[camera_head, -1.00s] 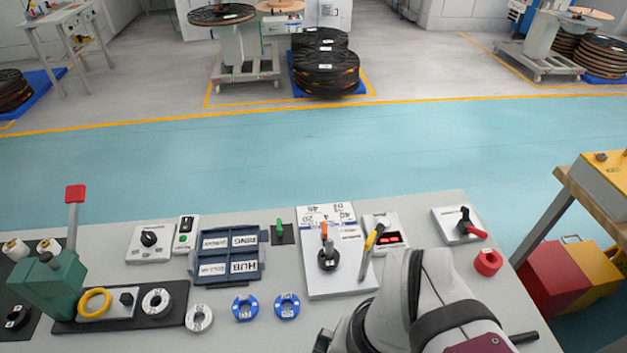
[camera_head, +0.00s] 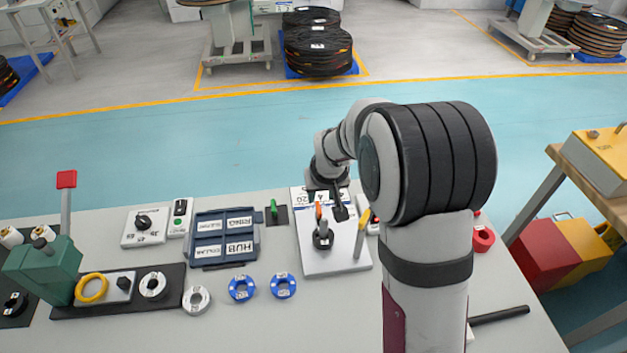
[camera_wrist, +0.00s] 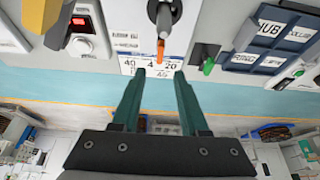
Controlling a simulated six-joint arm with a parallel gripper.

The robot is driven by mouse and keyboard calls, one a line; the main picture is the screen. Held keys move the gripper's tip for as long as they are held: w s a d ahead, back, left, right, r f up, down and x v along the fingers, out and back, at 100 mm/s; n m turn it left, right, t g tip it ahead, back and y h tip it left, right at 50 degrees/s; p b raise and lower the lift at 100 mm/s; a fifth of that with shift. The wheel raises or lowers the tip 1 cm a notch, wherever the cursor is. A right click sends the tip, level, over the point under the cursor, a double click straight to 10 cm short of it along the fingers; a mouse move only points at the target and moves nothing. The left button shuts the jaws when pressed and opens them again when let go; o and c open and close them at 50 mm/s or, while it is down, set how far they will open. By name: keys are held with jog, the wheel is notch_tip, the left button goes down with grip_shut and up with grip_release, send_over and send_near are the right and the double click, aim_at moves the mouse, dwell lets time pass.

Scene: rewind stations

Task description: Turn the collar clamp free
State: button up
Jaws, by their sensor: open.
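A white plate (camera_head: 330,258) carries a dark round hub (camera_head: 322,241) with an orange lever (camera_head: 318,212); I cannot tell for certain that this is the collar clamp. In the wrist view the dark hub (camera_wrist: 164,12) is at the top, and the orange lever (camera_wrist: 161,49) points down toward the space between my fingertips. My gripper (camera_wrist: 155,74) is open with nothing between its fingers. In the head view my gripper (camera_head: 341,212) is over the far part of the plate, close to the lever. I see no contact with it.
A yellow-tipped grey handle (camera_head: 361,234) stands right of the hub. A blue labelled tray (camera_head: 193,238), a green-handled piece (camera_head: 274,211) and blue rings (camera_head: 283,286) lie left. A green press (camera_head: 45,270) is far left. The front middle of the table is clear.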

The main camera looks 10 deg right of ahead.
aim_at(319, 207)
jog(key=x, duration=0.8)
jog(key=shift+f, duration=0.2)
grip_shut()
